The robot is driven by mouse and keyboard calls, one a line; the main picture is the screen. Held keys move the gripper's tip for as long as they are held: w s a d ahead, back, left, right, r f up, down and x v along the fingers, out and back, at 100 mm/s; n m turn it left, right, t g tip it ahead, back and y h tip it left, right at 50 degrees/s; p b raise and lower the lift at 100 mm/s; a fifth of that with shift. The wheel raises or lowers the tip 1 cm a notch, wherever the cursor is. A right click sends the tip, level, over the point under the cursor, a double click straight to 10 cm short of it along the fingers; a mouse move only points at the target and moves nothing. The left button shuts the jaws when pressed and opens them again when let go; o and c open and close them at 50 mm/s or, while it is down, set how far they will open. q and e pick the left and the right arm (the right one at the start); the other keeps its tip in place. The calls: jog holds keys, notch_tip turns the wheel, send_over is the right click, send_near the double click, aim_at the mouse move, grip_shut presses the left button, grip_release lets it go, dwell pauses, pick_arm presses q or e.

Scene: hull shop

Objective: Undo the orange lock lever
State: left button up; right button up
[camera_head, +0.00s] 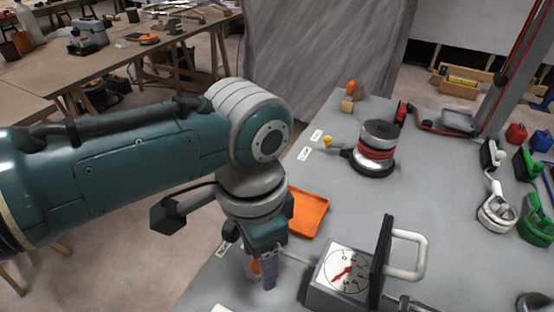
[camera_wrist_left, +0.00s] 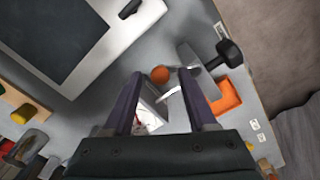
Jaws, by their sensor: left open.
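My left gripper (camera_head: 261,270) points down beside the gauge box, with its fingers apart. A small orange piece (camera_head: 254,266) shows between the fingers, partly hidden by them. In the left wrist view a round orange knob (camera_wrist_left: 160,74) appears between the open fingertips, with no visible contact; it looks like the end of the lock lever. A pale rod (camera_head: 293,257) runs from near the gripper toward the gauge box (camera_head: 333,296), which has a white dial with a red needle. The rod's link to the knob is unclear. My right gripper is not in view.
An orange tray (camera_head: 308,214) lies just behind the gripper. A black plate with a white handle (camera_head: 408,255) stands at the gauge box's right. A red-banded round device (camera_head: 377,150) stands farther back. Green and white clamps (camera_head: 497,212) sit at right. The middle bench is clear.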

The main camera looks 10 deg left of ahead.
pick_arm(q)
notch_tip(320, 180, up, 9)
jog(key=shift+f+p, duration=0.1)
jog(key=shift+p, duration=0.95)
jog(key=shift+r, duration=0.6)
